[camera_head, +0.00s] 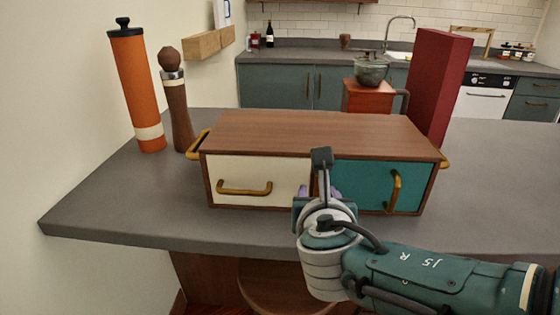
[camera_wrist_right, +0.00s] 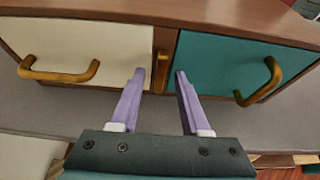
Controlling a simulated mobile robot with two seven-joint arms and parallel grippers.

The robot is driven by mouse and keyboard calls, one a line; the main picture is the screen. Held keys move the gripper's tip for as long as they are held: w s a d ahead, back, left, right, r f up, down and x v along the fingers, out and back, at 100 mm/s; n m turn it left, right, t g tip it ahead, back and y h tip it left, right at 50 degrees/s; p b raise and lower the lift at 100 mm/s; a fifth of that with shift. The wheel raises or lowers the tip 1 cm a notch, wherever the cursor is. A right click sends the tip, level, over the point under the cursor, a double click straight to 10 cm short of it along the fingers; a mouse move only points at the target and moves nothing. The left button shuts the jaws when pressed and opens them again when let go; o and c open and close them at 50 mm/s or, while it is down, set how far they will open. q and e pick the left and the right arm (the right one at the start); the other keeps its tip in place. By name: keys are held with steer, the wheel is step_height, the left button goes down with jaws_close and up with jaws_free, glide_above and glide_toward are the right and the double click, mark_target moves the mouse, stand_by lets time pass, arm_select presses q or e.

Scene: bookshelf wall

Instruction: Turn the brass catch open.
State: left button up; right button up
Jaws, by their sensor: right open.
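A wooden cabinet (camera_head: 310,130) stands on the grey counter, with a cream front (camera_head: 235,170) at left and a teal front (camera_head: 365,190) at right. The brass catch (camera_wrist_right: 162,68) is a small upright piece on the wooden divider between the two fronts. In the head view my gripper hides it. My right gripper (camera_head: 319,190) has its purple fingers apart and empty in front of the divider. In the right wrist view the catch shows between its fingertips (camera_wrist_right: 159,74); whether they touch it I cannot tell. My left gripper is not in view.
Brass handles sit on the cream front (camera_head: 245,190) and the teal front (camera_head: 395,192). An orange cylinder (camera_head: 137,90) and a brown mill (camera_head: 177,110) stand back left. A tall dark red box (camera_head: 440,85) and a red grinder (camera_head: 368,95) stand behind. The counter (camera_head: 490,180) is clear at right.

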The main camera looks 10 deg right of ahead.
steer(key=shift+s+r+p, duration=0.25)
steer(key=shift+s+p, duration=0.05)
steer(key=shift+p, duration=0.15)
steer(key=p+v, duration=0.5)
steer(key=v, duration=0.4)
steer(key=shift+s, duration=0.15)
steer(key=shift+f, duration=0.1)
